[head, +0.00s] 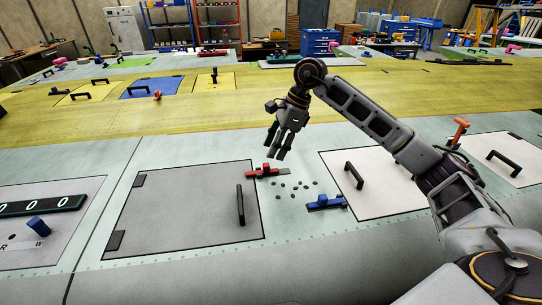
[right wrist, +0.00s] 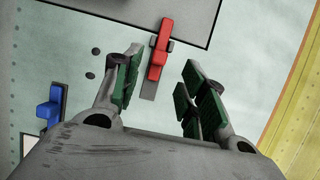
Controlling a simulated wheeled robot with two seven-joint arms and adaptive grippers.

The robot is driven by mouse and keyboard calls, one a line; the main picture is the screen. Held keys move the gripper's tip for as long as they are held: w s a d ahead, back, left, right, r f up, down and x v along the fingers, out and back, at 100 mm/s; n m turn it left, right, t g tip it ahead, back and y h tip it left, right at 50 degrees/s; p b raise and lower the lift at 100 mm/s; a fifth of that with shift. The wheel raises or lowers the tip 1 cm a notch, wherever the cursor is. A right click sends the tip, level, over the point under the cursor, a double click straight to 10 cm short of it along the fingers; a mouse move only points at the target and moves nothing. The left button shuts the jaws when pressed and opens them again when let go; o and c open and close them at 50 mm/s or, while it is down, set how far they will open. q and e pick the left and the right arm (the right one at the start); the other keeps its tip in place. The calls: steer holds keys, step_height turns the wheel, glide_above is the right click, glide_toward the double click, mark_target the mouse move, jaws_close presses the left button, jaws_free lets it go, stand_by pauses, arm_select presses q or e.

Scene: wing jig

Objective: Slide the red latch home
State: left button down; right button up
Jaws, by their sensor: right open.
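The red latch (head: 267,170) lies on the pale green wing skin beside the far right corner of the grey panel (head: 185,210). In the right wrist view the red latch (right wrist: 160,52) sits on a grey track, and its upper end reaches the dark panel's edge. My right gripper (head: 278,152) is open and hangs just above and beyond the latch in the head view. In the right wrist view its green-padded fingers (right wrist: 158,85) are spread and empty, with the latch ahead of the gap, nearer the left finger. No contact is visible. My left gripper is out of view.
A blue latch (head: 325,202) sits to the right, beside a white panel (head: 385,180) with a black handle. Several dark holes lie between the latches. The grey panel's upright black handle (head: 240,205) stands near the red latch. A yellow strip (head: 200,110) runs behind.

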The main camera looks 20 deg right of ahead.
steer(key=shift+v, duration=2.8)
steer(key=shift+a, duration=0.1)
